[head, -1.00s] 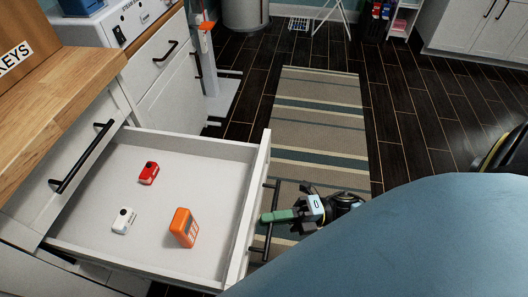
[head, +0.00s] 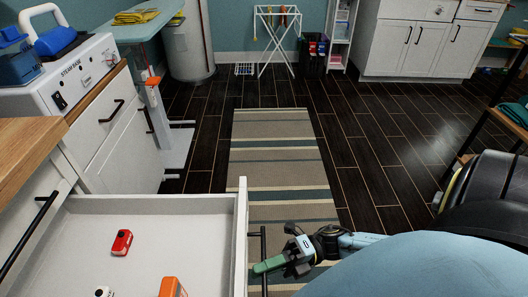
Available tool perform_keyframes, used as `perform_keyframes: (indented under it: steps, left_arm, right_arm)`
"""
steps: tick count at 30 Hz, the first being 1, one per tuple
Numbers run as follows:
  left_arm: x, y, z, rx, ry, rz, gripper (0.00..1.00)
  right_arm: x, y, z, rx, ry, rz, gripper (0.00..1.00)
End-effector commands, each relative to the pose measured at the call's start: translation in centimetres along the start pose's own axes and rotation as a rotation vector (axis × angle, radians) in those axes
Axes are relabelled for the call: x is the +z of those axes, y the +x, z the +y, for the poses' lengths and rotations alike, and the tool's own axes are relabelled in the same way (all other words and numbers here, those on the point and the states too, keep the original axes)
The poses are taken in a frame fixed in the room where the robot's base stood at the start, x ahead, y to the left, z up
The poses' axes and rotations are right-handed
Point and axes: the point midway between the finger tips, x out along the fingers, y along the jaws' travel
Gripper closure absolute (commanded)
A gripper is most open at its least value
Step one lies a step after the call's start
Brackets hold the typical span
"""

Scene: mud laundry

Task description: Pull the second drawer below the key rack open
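The second drawer (head: 150,207) stands pulled far out of the cabinet at the lower left. Inside lie a red item (head: 122,242), a white item (head: 103,292) and an orange item (head: 172,287), the last two cut off by the frame. Its black bar handle (head: 264,262) is on the outer side of the front panel. My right gripper (head: 262,267) is at that handle, its green fingertips reaching it from the right; I cannot tell whether they are closed around it. The key rack is out of view. My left gripper is not in view.
The upper drawer with a black handle (head: 30,233) is shut at the left edge. A striped rug (head: 275,150) lies on the dark floor. A steam-base unit (head: 75,75) sits on the counter. The floor right of the rug is clear.

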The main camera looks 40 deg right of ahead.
Motion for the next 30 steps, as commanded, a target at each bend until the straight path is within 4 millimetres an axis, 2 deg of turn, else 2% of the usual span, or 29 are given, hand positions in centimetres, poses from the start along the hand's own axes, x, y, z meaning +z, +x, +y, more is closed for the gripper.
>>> perform_keyframes:
  steps: [1,4,17,23,30]
  left_arm:
    - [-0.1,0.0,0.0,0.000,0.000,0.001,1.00]
    - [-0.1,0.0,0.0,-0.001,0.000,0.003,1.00]
    - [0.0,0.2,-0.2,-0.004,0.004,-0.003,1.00]
    - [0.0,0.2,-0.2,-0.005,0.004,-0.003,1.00]
    - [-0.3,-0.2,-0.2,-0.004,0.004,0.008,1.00]
  right_arm:
    - [0.0,0.0,0.0,-0.001,-0.001,0.000,0.79]
    - [0.0,0.0,0.0,0.000,0.000,0.000,0.68]
    - [0.0,-0.2,0.0,0.000,0.001,-0.001,0.68]
    - [0.0,-3.1,-0.1,-0.005,0.001,-0.001,0.68]
    - [0.1,-8.6,-0.1,-0.004,0.000,-0.002,0.68]
